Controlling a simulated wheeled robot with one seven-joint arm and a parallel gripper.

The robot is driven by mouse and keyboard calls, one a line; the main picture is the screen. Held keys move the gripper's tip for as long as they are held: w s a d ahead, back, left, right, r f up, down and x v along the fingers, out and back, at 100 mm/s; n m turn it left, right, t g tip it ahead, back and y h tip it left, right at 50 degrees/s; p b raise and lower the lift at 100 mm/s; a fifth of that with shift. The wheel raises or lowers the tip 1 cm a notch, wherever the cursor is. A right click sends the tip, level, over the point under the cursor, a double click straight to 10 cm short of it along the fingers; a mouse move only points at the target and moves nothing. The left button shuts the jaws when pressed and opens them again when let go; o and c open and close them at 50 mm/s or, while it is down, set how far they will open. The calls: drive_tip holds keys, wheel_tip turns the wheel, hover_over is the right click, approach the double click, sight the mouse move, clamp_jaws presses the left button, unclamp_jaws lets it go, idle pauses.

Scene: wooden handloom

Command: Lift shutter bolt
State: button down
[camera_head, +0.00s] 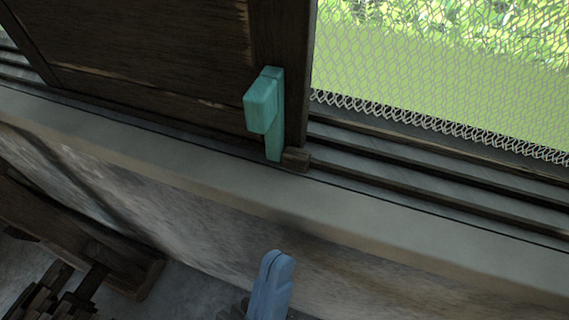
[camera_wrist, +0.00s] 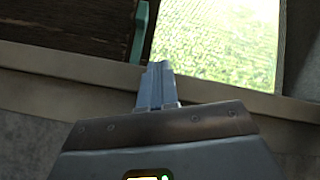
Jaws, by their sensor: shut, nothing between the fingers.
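The shutter bolt (camera_head: 264,106) is a teal upright bar with a thicker block at its upper left. It sits on the right edge of the dark wooden shutter (camera_head: 160,60), its lower end at the sill track beside a small wooden block (camera_head: 296,158). In the wrist view the bolt (camera_wrist: 140,32) shows partly, at the top, left of the fingers. My gripper (camera_head: 278,262) has blue-grey fingers pressed together, with nothing held. It is below the sill in the head view, apart from the bolt. The closed fingers also show in the wrist view (camera_wrist: 157,75).
A pale window sill (camera_head: 400,235) runs across, with dark grooved tracks (camera_head: 430,165) above it. Wire mesh (camera_head: 450,60) covers the open window on the right. Dark wooden loom parts (camera_head: 80,240) stand at lower left. The space between my gripper and the bolt looks clear.

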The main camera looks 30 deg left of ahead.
sight(253, 127)
drive_tip(key=a+m, duration=0.1)
drive_tip(key=m, duration=0.1)
drive_tip(key=s+a+m+h, duration=0.1)
drive_tip(key=a+m, duration=0.1)
drive_tip(key=s+a+r+m+t, duration=0.1)
drive_tip(key=a, duration=0.1)
drive_tip(key=shift+m+h, duration=0.4)
drive_tip(key=shift+y, duration=0.3)
drive_tip(key=p+x, duration=0.3)
drive_tip(key=x, duration=0.6)
drive_tip(key=shift+d, duration=0.1)
drive_tip(key=shift+w+r+p, duration=0.3)
drive_tip(key=shift+w, duration=0.2)
